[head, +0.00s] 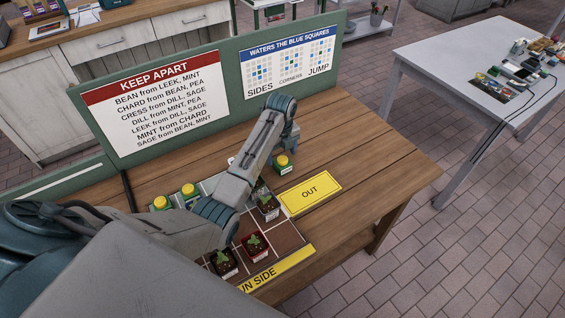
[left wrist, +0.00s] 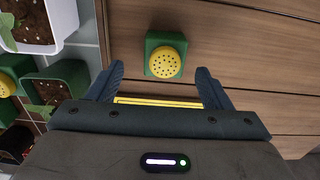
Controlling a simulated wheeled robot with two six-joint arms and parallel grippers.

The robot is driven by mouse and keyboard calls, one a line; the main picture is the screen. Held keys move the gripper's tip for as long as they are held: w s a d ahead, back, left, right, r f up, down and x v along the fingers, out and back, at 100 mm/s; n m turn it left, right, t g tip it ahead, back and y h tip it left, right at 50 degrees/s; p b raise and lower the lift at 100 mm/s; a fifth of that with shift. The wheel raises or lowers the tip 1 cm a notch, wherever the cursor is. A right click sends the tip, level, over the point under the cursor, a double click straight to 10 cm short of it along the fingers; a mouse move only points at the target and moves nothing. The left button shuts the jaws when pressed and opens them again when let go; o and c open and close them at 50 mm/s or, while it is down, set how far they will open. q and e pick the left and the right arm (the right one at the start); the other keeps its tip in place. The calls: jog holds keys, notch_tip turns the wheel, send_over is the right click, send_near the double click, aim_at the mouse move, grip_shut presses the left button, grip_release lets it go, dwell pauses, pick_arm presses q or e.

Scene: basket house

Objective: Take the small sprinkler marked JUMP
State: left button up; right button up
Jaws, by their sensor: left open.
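A small sprinkler with a green square base and a round yellow perforated top (head: 283,162) stands on the wooden table, beside the tray and behind the yellow OUT card. It also shows in the left wrist view (left wrist: 164,60). I cannot read any marking on it. My left gripper (left wrist: 159,70) is open and empty above the table, its fingers spread either side of this sprinkler in that view. In the head view my left gripper (head: 288,140) is just above it. Two more yellow-topped sprinklers (head: 161,203) (head: 188,190) stand at the tray's left. My right gripper is not in view.
The tray holds potted seedlings (head: 254,243), close to my left gripper's left side. The yellow OUT card (head: 310,192) lies flat. A green board with a KEEP APART sign (head: 155,103) and a sprinkler chart (head: 290,62) stands behind. The table's right part is clear.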

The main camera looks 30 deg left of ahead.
aim_at(283, 160)
pick_arm(q)
jog(key=shift+w+d+f+p, duration=0.15)
jog(key=shift+f+p, duration=0.4)
jog(key=shift+f, duration=0.25)
notch_tip(283, 160, down, 2)
jog(key=shift+d+f+p, duration=0.1)
jog(key=shift+f+p, duration=0.1)
jog(key=shift+p, duration=0.25)
jog(key=shift+f, duration=0.7)
jog(key=c, duration=1.1)
jog(key=shift+c, duration=0.2)
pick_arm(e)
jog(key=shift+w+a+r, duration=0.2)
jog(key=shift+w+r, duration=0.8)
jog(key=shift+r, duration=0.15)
pick_arm(q)
jog(key=shift+w, duration=0.1)
